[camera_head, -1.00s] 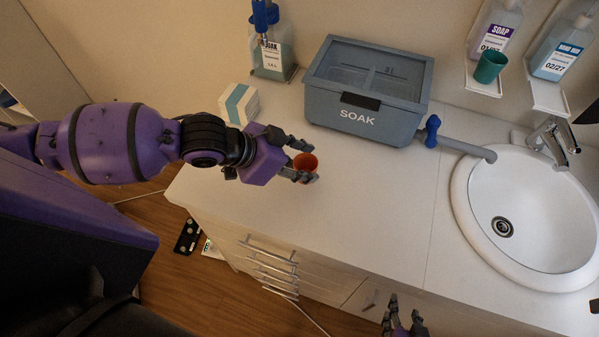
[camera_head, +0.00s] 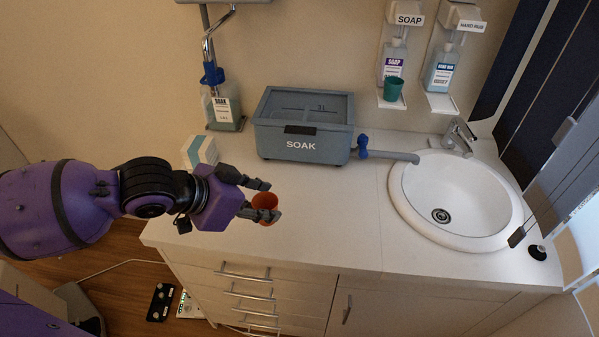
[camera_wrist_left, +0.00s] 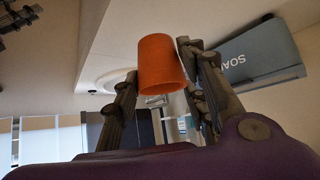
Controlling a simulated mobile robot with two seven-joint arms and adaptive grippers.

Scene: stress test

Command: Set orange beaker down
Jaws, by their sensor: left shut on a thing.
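The orange beaker (camera_head: 265,203) is between the fingers of my left gripper (camera_head: 262,199), over the front left part of the white counter. My left gripper is shut on it, with the fingers on either side. In the left wrist view the orange beaker (camera_wrist_left: 160,62) shows large between the finger pads. I cannot tell whether its base touches the counter. My right gripper is out of the head view; dark finger-like parts (camera_wrist_left: 18,16) at the top left of the left wrist view look like it, too cut off to judge.
The grey SOAK tub (camera_head: 303,145) with a blue-handled tap stands behind the beaker. A white box (camera_head: 200,152) stands behind my gripper. The sink (camera_head: 462,190) is at the right. A green beaker (camera_head: 393,89) sits on a dispenser's tray. The counter (camera_head: 330,225) between beaker and sink is clear.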

